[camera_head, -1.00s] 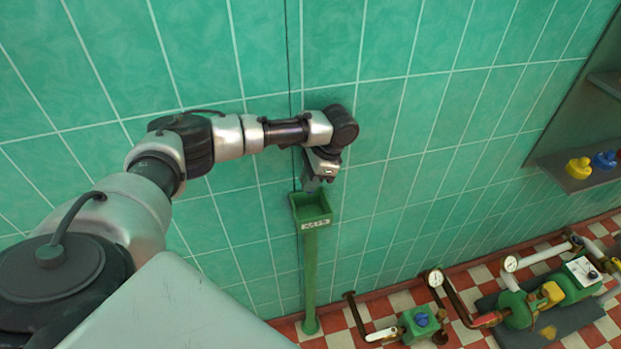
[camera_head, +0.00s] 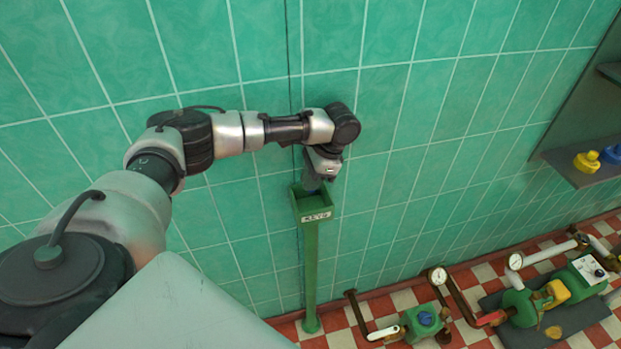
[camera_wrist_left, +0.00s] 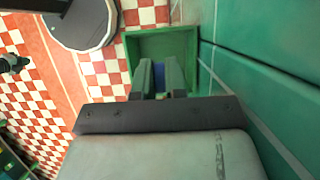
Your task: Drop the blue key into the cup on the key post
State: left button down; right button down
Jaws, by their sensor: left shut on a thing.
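My left gripper (camera_head: 312,188) points down at the mouth of the green cup (camera_head: 314,216) on top of the green key post (camera_head: 311,275), against the tiled wall. In the left wrist view my gripper's fingers (camera_wrist_left: 160,78) lie over the open cup (camera_wrist_left: 135,46). The blue key (camera_wrist_left: 158,70) shows as a blue strip between the fingers, which are shut on it. Most of the key is hidden by the fingers. The cup has a white label on its front. My right gripper is not in view.
A green pump with a blue knob (camera_head: 425,319) and pipes with gauges stand on the red and white floor right of the post. A larger green pump (camera_head: 520,300) is farther right. A shelf at the right wall holds a yellow object (camera_head: 587,161).

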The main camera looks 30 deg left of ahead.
pick_arm(q)
jog(key=shift+f, duration=1.5)
dwell(0.7)
jog(key=c, duration=1.1)
grip_release()
jog(key=b+v, duration=0.3)
jog(key=v, duration=0.7)
jog(key=shift+r, duration=0.4)
jog(key=shift+w, duration=0.1)
